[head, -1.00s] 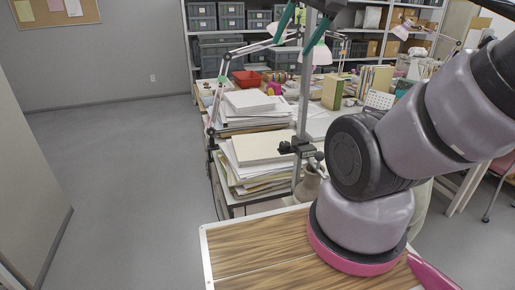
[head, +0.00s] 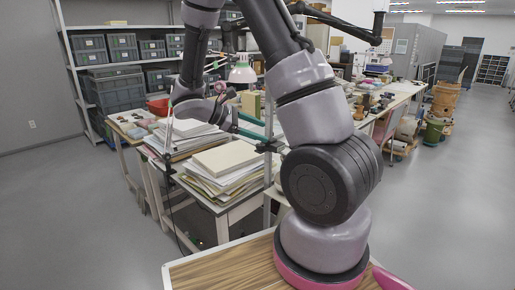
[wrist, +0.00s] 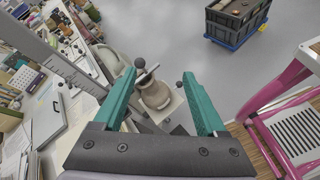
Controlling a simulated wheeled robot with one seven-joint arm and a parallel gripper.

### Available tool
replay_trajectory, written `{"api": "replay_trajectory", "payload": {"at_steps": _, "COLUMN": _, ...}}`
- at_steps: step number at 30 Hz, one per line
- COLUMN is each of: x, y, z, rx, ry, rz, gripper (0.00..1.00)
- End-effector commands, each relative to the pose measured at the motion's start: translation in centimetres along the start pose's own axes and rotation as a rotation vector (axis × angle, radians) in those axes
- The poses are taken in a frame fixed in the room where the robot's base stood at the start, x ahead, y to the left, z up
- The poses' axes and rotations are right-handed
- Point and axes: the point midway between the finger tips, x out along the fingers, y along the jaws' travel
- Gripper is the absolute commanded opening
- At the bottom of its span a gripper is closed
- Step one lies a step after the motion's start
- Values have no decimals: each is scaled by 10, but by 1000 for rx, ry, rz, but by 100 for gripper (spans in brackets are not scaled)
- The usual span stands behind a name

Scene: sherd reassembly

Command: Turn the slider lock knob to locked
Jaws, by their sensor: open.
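My gripper (wrist: 159,74) is open, its two teal fingers apart with nothing held between them. In the head view my gripper (head: 262,130) is beside the upright metal post (head: 269,108), near the dark slider block (head: 268,147). In the wrist view a small black ball knob (wrist: 140,63) on a short rod is close to the left fingertip; contact cannot be told. Another dark ball (wrist: 179,84) shows near the right finger. I cannot tell which one is the lock knob, or its setting. A tan clay vessel (wrist: 155,95) shows beyond and between the fingers.
A graduated metal bar (wrist: 50,58) crosses the left of the wrist view. Paper stacks (head: 225,160) lie on the table left of the post. A dark crate on a blue dolly (wrist: 236,22) stands on the floor. The left floor is open.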

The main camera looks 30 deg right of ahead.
Motion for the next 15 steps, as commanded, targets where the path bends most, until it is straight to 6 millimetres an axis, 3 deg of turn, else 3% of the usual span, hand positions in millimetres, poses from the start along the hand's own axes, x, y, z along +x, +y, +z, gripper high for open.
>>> {"api": "replay_trajectory", "payload": {"at_steps": 3, "x": 5, "y": 10, "z": -46, "rx": -186, "ry": -127, "rz": 173, "gripper": 74}}
{"api": "replay_trajectory", "payload": {"at_steps": 9, "x": 6, "y": 16, "z": -113, "rx": -414, "ry": -274, "rz": 426, "gripper": 74}}
{"api": "replay_trajectory", "payload": {"at_steps": 15, "x": 5, "y": 13, "z": -149, "rx": -519, "ry": -336, "rz": 557, "gripper": 74}}
